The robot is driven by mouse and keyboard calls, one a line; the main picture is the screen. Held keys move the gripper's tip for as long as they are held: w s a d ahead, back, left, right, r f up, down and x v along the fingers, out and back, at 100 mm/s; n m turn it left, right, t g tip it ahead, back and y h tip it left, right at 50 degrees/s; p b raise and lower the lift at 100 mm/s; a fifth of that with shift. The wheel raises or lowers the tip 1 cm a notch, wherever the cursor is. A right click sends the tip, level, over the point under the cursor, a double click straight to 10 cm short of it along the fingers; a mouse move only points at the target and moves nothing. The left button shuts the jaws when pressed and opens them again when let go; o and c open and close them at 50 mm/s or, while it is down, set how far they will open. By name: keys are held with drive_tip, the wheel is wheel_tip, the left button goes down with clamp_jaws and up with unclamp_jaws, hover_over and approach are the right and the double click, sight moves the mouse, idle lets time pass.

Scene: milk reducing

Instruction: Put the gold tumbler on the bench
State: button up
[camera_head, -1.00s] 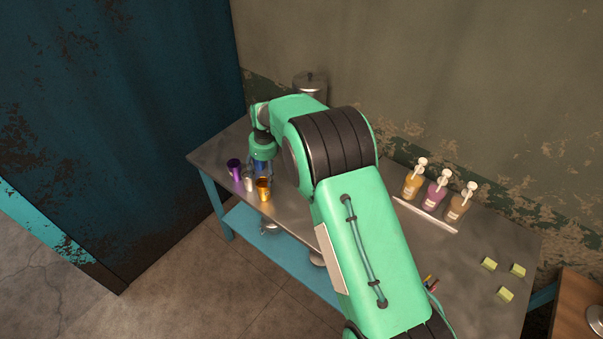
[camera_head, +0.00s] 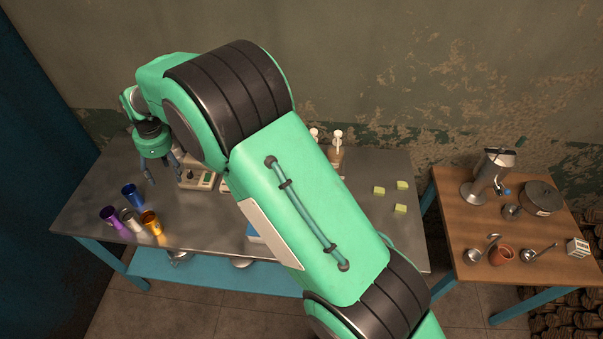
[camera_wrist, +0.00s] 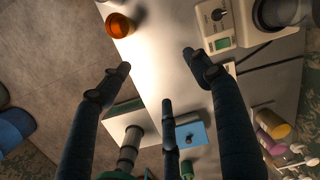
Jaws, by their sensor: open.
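The gold tumbler (camera_head: 151,222) stands upright near the front left of the steel-topped bench (camera_head: 82,208). It is at the right end of a short row with a silver tumbler (camera_head: 132,219) and a purple tumbler (camera_head: 112,218). A blue tumbler (camera_head: 132,194) stands just behind them. My gripper (camera_head: 162,174) is open and empty, above the bench, behind and right of the tumblers. In the wrist view its spread fingers (camera_wrist: 157,74) hold nothing, and an orange-gold cup (camera_wrist: 119,25) shows beyond them, apart from them.
A white device (camera_head: 198,178) with a small display is close right of my gripper. Pump bottles (camera_head: 336,150) stand at the back, partly hidden by my arm. Yellow-green blocks (camera_head: 400,208) lie at the bench's right. A wooden-topped table (camera_head: 450,205) further right holds pots and ladles.

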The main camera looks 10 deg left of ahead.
drive_tip(key=w+d+r+n+t, duration=0.1)
drive_tip(key=d+r+n, duration=0.1)
drive_tip(key=d+r, duration=0.9)
drive_tip(key=w+d+r+n+t, duration=0.15)
drive_tip(key=d+r, duration=0.55)
drive_tip(key=d, duration=0.8)
drive_tip(key=d+r+n, duration=0.3)
drive_tip(key=d+r, duration=0.6)
drive_tip(key=d, duration=0.4)
drive_tip(key=s+d+r+n+t, duration=0.1)
drive_tip(key=s+d+r+n, duration=0.1)
drive_tip(key=s+d, duration=0.6)
drive_tip(key=s+d+r+n+t, duration=0.1)
drive_tip(key=s+d+r, duration=0.2)
drive_tip(key=d, duration=0.9)
drive_tip(key=s+d+f+n, duration=0.2)
drive_tip(key=s+d, duration=0.4)
drive_tip(key=s, duration=0.2)
drive_tip(key=s+d+f+n+h, duration=0.1)
drive_tip(key=s+d+f+n, duration=0.1)
drive_tip(key=s+d, duration=0.4)
drive_tip(key=s+t, duration=0.1)
drive_tip(key=s, duration=0.1)
drive_tip(key=shift+s+d+h, duration=0.3)
drive_tip(key=shift+s+d, duration=0.05)
drive_tip(key=shift+d, duration=0.05)
